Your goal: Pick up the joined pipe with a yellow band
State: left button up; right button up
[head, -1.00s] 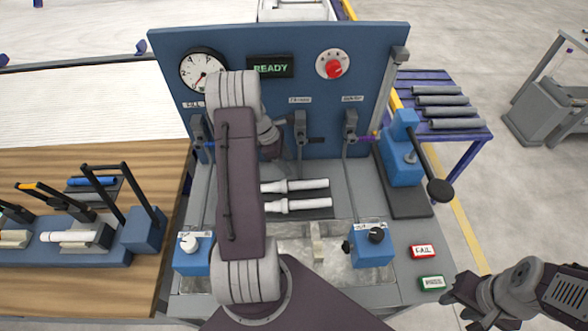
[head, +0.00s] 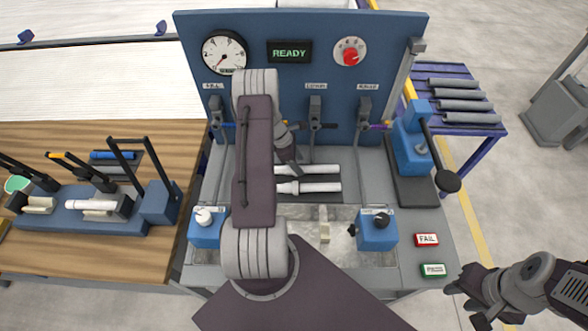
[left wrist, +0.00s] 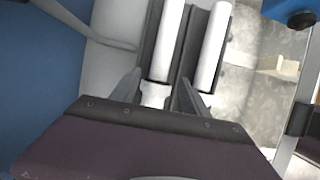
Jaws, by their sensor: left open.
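Two white pipes lie side by side in a dark rack on the grey bench, the far pipe (head: 312,169) and the near pipe (head: 312,187). I see no yellow band on either. My left gripper (head: 292,168) is open at the left end of the far pipe. In the left wrist view my left gripper (left wrist: 157,94) has a finger on each side of the far pipe (left wrist: 166,42), by its narrower end; contact is unclear. The near pipe (left wrist: 214,45) lies outside the fingers. My right gripper (head: 470,293) is at the lower right, away from the pipes; its jaw state is unclear.
A blue panel (head: 275,80) with a gauge and a READY display stands behind. Blue valve blocks (head: 377,230) flank a clear tank in front. A blue lever press (head: 412,145) stands right. A wooden table (head: 60,265) holds a clamp fixture with another white pipe (head: 92,205).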

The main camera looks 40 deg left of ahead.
aim_at(302, 167)
pick_arm(q)
jog(key=x, duration=0.3)
jog(key=shift+w+f, duration=0.1)
jog(key=shift+f, duration=0.25)
jog(key=shift+w+d, duration=0.1)
jog(key=shift+w, duration=0.05)
grip_shut()
jog(key=shift+r, duration=0.5)
notch_tip(302, 167, up, 3)
jog(key=shift+r+b, duration=0.1)
jog(key=shift+b, duration=0.2)
jog(key=w+d+r+b, duration=0.1)
jog(key=d+r, duration=0.5)
jog(key=d, duration=0.5)
jog(key=shift+d+r, duration=0.2)
jog(key=shift+r, duration=0.2)
jog(key=shift+w, duration=0.2)
